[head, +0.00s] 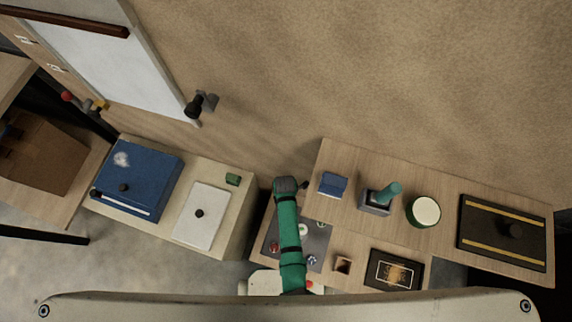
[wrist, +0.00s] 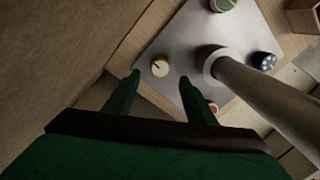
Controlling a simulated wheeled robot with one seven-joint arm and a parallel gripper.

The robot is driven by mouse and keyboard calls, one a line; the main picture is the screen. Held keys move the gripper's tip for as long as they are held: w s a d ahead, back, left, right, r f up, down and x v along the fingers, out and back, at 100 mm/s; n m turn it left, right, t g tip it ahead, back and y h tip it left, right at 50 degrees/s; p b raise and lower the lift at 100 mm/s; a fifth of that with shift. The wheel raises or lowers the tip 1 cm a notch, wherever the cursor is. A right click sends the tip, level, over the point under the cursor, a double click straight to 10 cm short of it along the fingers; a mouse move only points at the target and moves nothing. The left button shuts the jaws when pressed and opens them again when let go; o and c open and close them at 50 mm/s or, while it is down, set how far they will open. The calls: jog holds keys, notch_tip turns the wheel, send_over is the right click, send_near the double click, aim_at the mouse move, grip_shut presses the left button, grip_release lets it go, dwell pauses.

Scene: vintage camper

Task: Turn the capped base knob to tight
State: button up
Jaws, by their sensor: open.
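A grey plate (wrist: 180,40) on a wooden top carries several small knobs. In the wrist view, a cream knob (wrist: 160,66) with a dark pointer mark lies just beyond and between my fingertips. A green knob (wrist: 222,5) is at the top edge, a blue knob with pale dots (wrist: 264,61) is to the right, and a red one (wrist: 212,107) is partly hidden by my right finger. I cannot tell which is the capped base knob. My gripper (wrist: 159,76) is open and empty. In the head view, my arm covers part of the plate (head: 318,236).
A thick pale post (wrist: 262,98) with a white collar rises from the plate, close to my right finger.

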jog(key=shift+s+f, duration=0.2)
jog(key=shift+f, duration=3.35)
jog(key=shift+c, duration=0.6)
jog(key=c, duration=0.9)
